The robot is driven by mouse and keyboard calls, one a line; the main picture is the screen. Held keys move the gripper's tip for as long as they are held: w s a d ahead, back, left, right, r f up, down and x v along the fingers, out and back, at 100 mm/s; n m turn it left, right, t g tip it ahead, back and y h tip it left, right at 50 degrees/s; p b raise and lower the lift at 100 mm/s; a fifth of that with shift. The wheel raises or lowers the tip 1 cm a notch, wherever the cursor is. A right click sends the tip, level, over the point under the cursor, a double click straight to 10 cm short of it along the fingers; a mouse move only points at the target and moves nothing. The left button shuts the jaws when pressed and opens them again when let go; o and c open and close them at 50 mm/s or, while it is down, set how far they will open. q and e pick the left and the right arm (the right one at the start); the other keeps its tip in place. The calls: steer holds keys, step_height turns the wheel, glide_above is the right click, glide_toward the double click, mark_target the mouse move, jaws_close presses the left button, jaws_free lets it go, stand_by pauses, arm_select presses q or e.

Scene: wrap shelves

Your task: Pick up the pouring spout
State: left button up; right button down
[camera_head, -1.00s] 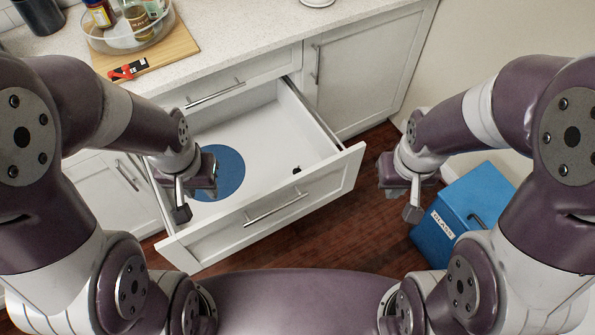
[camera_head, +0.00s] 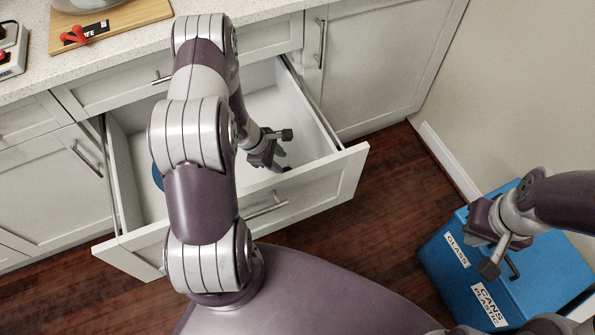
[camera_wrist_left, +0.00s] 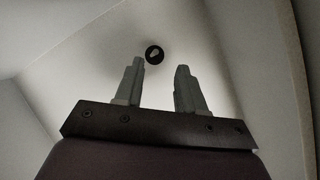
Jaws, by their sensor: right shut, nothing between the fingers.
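The pouring spout (camera_wrist_left: 154,53) is a small dark round piece with a pale middle, lying on the white drawer floor. In the left wrist view it shows just beyond the fingertips, nearer the left finger. In the head view a small dark shape by the drawer's front wall seems to be the spout (camera_head: 286,168). My left gripper (camera_head: 280,149) reaches down into the open drawer (camera_head: 345,172). Its two fingers (camera_wrist_left: 160,80) are apart with nothing between them. My right gripper (camera_head: 489,266) is shut and empty above the blue bin.
A blue bin (camera_head: 540,268) with glass and cans/plastic labels stands at the right. A blue disc (camera_head: 157,177) in the drawer is mostly hidden by my left arm. A wooden board (camera_head: 140,14) lies on the counter (camera_head: 250,8). The drawer walls surround my left gripper.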

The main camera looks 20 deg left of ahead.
mark_target(288, 167)
arm_select(q)
steer(key=x, duration=0.5)
steer(key=b+x, duration=0.1)
steer(key=x, duration=0.1)
steer(key=shift+w+f, duration=0.15)
steer(key=shift+w, duration=0.25)
jaws_close()
